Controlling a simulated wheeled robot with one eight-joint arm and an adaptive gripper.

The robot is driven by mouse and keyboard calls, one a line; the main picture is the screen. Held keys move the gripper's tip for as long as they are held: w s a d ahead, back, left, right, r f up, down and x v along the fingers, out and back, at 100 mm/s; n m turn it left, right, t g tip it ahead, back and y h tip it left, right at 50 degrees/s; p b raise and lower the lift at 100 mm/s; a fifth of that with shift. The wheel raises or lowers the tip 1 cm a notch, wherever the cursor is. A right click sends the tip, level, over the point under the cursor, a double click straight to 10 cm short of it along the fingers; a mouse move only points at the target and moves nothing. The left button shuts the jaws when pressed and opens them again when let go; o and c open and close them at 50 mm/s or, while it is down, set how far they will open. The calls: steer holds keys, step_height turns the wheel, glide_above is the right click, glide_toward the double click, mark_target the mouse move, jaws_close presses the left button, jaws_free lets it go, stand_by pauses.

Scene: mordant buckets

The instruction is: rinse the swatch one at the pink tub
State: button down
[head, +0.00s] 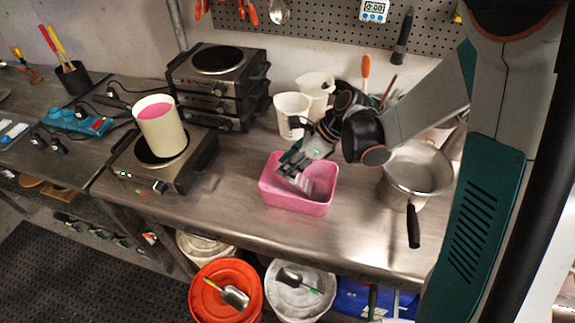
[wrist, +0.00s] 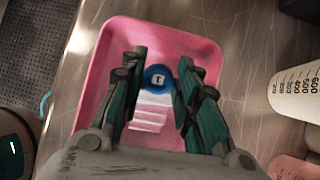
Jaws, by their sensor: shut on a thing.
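The pink tub (head: 294,203) stands on the steel bench, and it fills much of the wrist view (wrist: 165,35). My gripper (head: 292,166) points down over the tub with its fingers at or just above the rim. In the wrist view my gripper (wrist: 160,82) has its two teal fingers on either side of a blue round tag (wrist: 157,77) with a pale mark. The pale striped swatch (wrist: 152,112) hangs by the tag, and it shows inside the tub in the head view (head: 304,183). Whether it touches the tub floor is unclear.
A steel pot (head: 415,175) with a black handle stands right of the tub. White measuring beakers (head: 292,112) stand behind it. A cream pot (head: 162,135) with pink contents sits on a hot plate (head: 185,175) at left. Bare bench lies left of the tub.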

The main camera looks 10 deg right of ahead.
steer(key=shift+s+a, duration=0.3)
steer(key=shift+a, duration=0.4)
steer(key=shift+d, duration=0.1)
steer(key=shift+w+d+b, duration=0.3)
steer(key=shift+w+d, duration=0.05)
steer(key=shift+d, duration=0.3)
steer(key=shift+a, duration=0.1)
steer(key=shift+s+a, duration=0.35)
steer(key=shift+a, duration=0.3)
steer(key=shift+w+d, duration=0.1)
steer(key=shift+d, duration=0.05)
steer(key=shift+w+d, duration=0.25)
steer(key=shift+d, duration=0.35)
